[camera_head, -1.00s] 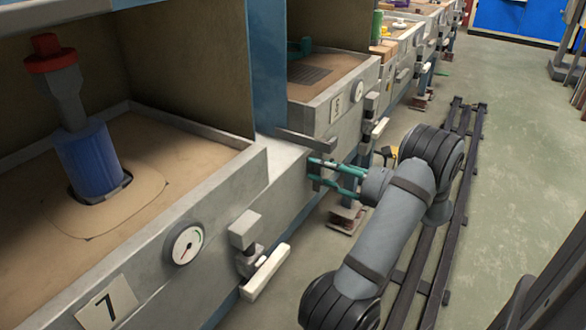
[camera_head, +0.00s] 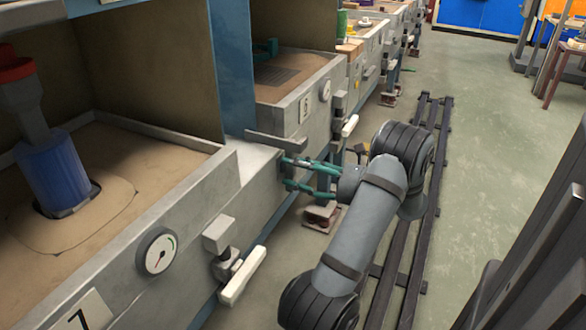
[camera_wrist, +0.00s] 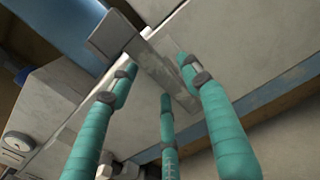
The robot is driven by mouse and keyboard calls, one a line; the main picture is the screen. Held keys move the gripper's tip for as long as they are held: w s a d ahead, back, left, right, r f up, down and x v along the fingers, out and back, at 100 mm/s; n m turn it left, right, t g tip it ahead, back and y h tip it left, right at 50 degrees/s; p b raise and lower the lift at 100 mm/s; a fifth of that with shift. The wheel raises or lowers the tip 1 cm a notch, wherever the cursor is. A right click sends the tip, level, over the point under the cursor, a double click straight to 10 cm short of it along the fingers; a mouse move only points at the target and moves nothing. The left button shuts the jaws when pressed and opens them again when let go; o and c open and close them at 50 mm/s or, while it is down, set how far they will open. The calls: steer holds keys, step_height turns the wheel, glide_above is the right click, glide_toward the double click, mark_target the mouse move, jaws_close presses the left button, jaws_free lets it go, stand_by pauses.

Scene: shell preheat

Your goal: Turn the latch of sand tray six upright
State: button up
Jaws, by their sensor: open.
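Sand tray six (camera_head: 290,118) is a grey box of sand with a small number plate (camera_head: 305,107) that seems to read 6. A grey flat latch bar (camera_head: 277,142) lies about level in the head view, at the tray's near front corner. In the wrist view the latch bar (camera_wrist: 155,68) runs diagonally between the fingertips, against the pale front panel. My gripper (camera_head: 287,173) has teal fingers, open, just below the bar in the head view. In the wrist view its fingers (camera_wrist: 160,78) are spread on both sides of the bar; contact cannot be told.
Tray seven (camera_head: 190,175) stands in front at left, with a gauge (camera_head: 157,252) and a white handle (camera_head: 242,276) jutting out. Another white handle (camera_head: 349,125) juts out beyond my gripper. Dark floor rails (camera_head: 425,190) run along the trays. Open floor lies to the right.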

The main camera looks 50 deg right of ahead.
steer(key=s+d, duration=0.2)
steer(key=s, duration=0.9)
steer(key=shift+w, duration=0.15)
